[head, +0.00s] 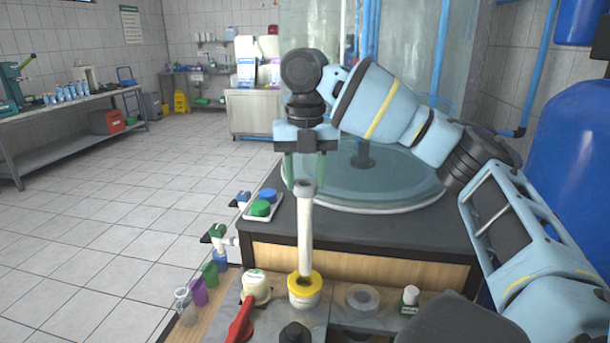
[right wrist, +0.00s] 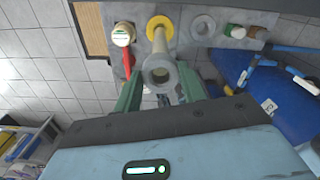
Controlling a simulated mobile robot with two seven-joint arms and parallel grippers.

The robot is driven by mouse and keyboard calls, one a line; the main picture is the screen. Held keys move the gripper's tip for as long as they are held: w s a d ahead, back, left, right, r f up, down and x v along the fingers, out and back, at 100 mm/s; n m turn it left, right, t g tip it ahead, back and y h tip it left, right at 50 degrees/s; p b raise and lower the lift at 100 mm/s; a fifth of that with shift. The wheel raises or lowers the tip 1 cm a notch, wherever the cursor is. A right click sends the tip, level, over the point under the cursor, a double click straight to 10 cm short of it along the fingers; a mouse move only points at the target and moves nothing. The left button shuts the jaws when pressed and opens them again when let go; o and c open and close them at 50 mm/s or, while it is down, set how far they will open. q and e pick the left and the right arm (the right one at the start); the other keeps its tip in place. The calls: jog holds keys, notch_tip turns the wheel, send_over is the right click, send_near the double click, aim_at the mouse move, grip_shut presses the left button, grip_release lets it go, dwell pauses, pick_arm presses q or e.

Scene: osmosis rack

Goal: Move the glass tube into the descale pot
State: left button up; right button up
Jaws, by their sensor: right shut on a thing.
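The pale, whitish tube (head: 305,235) stands upright in the head view, with a wider collar at its top. My right gripper (head: 304,175) is shut on it near the collar, with a green finger on each side. In the right wrist view the collar's round opening (right wrist: 158,71) shows between the fingers. The tube's lower end lines up with the mouth of a white pot with a yellow rim (head: 304,291). I cannot tell whether the end is inside the mouth or just above it. My left gripper is not in view.
Coloured cups (head: 197,291) stand at the left edge. A dark-topped cabinet (head: 400,235) rises behind.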

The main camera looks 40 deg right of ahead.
dwell(0.4)
send_over(305, 266)
jog(key=w+d, duration=0.1)
jog(key=shift+w+f, duration=0.15)
jog(key=shift+f, duration=2.05)
jog(key=shift+d+f, duration=0.1)
jog(key=shift+f, duration=1.1)
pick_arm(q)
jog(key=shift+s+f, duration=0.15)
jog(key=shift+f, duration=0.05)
pick_arm(e)
jog(key=shift+f, duration=2.65)
